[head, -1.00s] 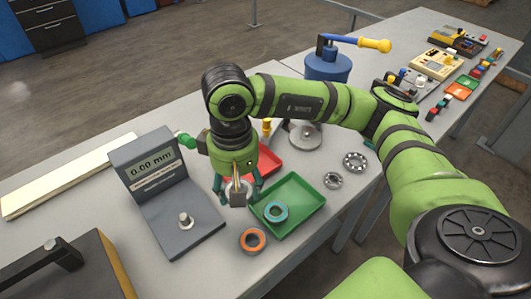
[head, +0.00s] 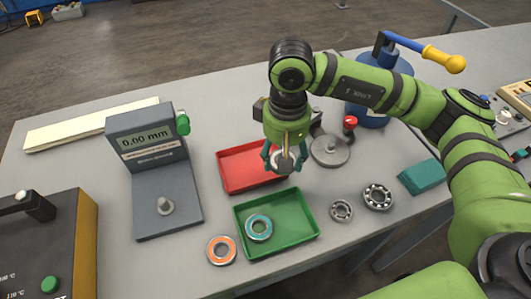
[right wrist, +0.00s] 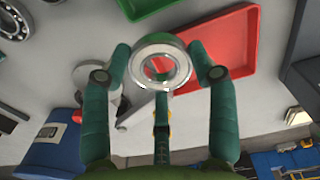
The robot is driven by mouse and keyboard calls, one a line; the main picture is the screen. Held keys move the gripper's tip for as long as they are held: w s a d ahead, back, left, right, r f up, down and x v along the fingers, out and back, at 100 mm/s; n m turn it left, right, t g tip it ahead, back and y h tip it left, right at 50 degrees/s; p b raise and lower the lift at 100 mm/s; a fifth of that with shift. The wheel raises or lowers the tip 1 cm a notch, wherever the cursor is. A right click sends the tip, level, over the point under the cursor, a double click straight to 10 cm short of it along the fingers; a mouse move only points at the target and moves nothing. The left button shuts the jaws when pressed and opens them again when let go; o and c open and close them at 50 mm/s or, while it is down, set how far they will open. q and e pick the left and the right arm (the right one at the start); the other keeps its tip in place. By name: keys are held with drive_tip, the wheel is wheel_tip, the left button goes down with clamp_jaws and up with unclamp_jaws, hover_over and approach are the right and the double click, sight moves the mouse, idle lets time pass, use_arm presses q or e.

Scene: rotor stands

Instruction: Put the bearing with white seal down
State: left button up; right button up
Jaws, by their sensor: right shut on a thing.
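My right gripper (head: 282,158) is shut on the bearing with white seal (head: 287,163), a pale metal ring. It holds the bearing near the right edge of the red tray (head: 232,177), behind the green tray (head: 303,237). In the right wrist view the bearing (right wrist: 160,43) sits between the two green fingertips, with the red tray (right wrist: 228,45) beyond it. The fingers partly hide the bearing in the head view. I cannot tell its exact height above the table. My left gripper is not in view.
A teal-sealed bearing (head: 259,218) lies in the green tray. An orange-sealed bearing (head: 221,240) lies left of it, and two open bearings (head: 341,211) (head: 378,197) lie to its right. A gauge (head: 155,190) stands left. A round stand (head: 330,160) is close right of the gripper.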

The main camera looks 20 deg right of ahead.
drive_tip(key=w+f, duration=0.1)
drive_tip(key=w, duration=0.1)
drive_tip(key=w+a+f+p, duration=0.1)
drive_tip(key=w, duration=0.1)
drive_tip(key=w+f+p, duration=0.1)
drive_tip(key=w+f, duration=0.1)
drive_tip(key=w, duration=0.1)
drive_tip(key=shift+a+f, duration=0.1)
drive_tip(key=shift+a, duration=0.15)
wheel_tip(320, 180, down, 4)
drive_tip(key=shift+r+p, duration=0.2)
drive_tip(key=shift+p, duration=0.75)
drive_tip(key=shift+f, duration=0.25)
drive_tip(key=shift+f, duration=0.1)
drive_tip(key=shift+f+b, duration=0.1)
drive_tip(key=shift+b, duration=0.2)
drive_tip(key=o, duration=0.9)
drive_tip(key=shift+c, duration=0.2)
